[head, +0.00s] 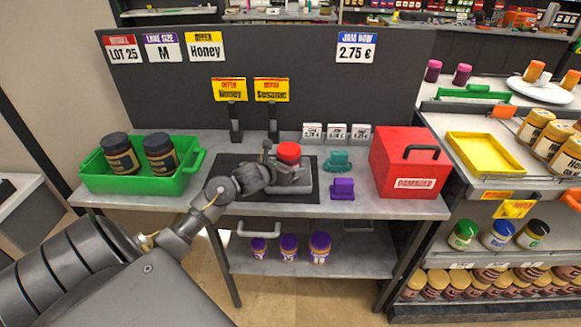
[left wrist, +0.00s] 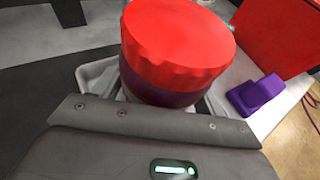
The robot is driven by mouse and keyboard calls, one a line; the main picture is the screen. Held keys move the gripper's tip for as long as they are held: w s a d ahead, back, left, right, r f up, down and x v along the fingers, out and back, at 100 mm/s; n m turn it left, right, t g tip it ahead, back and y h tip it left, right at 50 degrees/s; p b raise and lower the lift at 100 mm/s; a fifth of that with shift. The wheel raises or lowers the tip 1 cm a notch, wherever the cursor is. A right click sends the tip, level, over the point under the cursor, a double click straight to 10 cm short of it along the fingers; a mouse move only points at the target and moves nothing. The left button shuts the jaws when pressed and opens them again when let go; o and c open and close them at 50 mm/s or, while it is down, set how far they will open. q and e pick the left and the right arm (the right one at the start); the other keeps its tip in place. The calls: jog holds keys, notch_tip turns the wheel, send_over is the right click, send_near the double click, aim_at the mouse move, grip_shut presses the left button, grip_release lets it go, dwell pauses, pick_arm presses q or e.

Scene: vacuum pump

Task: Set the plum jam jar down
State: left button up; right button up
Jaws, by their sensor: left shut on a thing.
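The jam jar, with a red lid and a dark purple body, shows in the head view (head: 289,152) and large in the left wrist view (left wrist: 175,50). My left gripper (head: 284,174) is shut on it, with the jar upright and its lid above the fingers. The jar is over the black mat (head: 232,192) on the grey table; the gripper hides its base, so I cannot tell whether it touches the surface. My right gripper is not in view.
A green crate (head: 140,183) with two dark jars stands at the left. A teal item (head: 337,161), a purple block (head: 342,188) and a red box (head: 408,165) stand to the right. Sign stands (head: 235,122) and small price cards (head: 337,132) are behind. Purple-lidded jars (head: 289,247) stand on the lower shelf.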

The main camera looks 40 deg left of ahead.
pick_arm(q)
jog(key=o, duration=1.3)
jog(key=shift+r, duration=0.1)
jog(key=v, duration=1.2)
jog(key=shift+b, duration=0.3)
